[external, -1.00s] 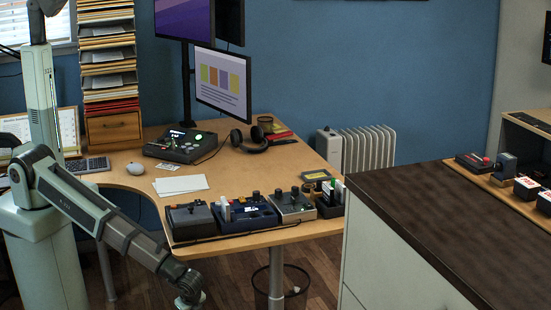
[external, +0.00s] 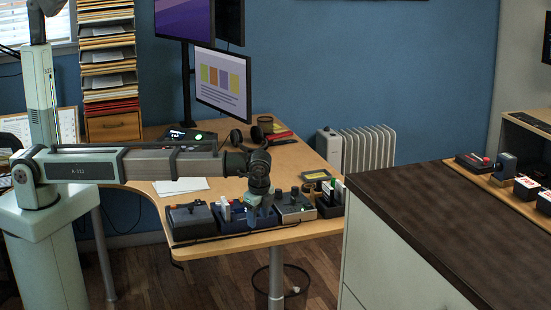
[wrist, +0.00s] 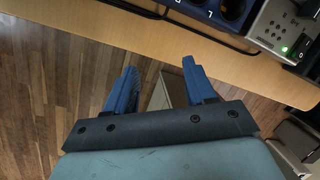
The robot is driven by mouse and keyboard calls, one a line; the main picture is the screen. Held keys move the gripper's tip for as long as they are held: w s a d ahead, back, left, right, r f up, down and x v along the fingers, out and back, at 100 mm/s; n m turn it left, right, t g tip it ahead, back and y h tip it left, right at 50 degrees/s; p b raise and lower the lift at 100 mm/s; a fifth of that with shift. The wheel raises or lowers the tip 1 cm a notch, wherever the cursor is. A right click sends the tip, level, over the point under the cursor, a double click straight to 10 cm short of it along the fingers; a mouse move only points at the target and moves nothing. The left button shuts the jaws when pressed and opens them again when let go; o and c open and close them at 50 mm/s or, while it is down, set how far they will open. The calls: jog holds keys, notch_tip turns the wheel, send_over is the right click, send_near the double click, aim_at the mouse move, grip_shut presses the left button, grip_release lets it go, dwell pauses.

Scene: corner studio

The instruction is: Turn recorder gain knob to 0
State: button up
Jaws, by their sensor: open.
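A grey box with dark knobs (external: 294,210) stands near the desk's front right edge. Part of a grey panel with small fittings and a green light (wrist: 283,28) shows at the top right in the wrist view. I cannot tell which device is the recorder, and no gain knob or zero mark is readable.
A blue numbered device (wrist: 228,10) sits at the desk edge, left of the grey panel in the wrist view. A dark box (external: 188,218) and a green-topped holder (external: 330,198) stand along the desk front. The dark-topped counter (external: 440,215) lies to the right.

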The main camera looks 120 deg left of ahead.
jog(key=s+a+r+t+h, duration=0.1)
jog(key=s+a+r, duration=0.45)
jog(key=a, duration=0.45)
jog(key=s+a+r+t+h, duration=0.1)
jog(key=s+a+r, duration=0.45)
jog(key=a, duration=0.35)
jog(key=f, duration=1.3)
jog(key=shift+a, duration=0.3)
jog(key=shift+c, duration=0.3)
grip_shut()
jog(key=n, duration=0.6)
jog(key=shift+w+n, duration=0.1)
jog(key=shift+n, duration=0.3)
jog(key=n, duration=0.6)
jog(key=shift+n+g, duration=0.3)
jog(key=shift+n, duration=0.4)
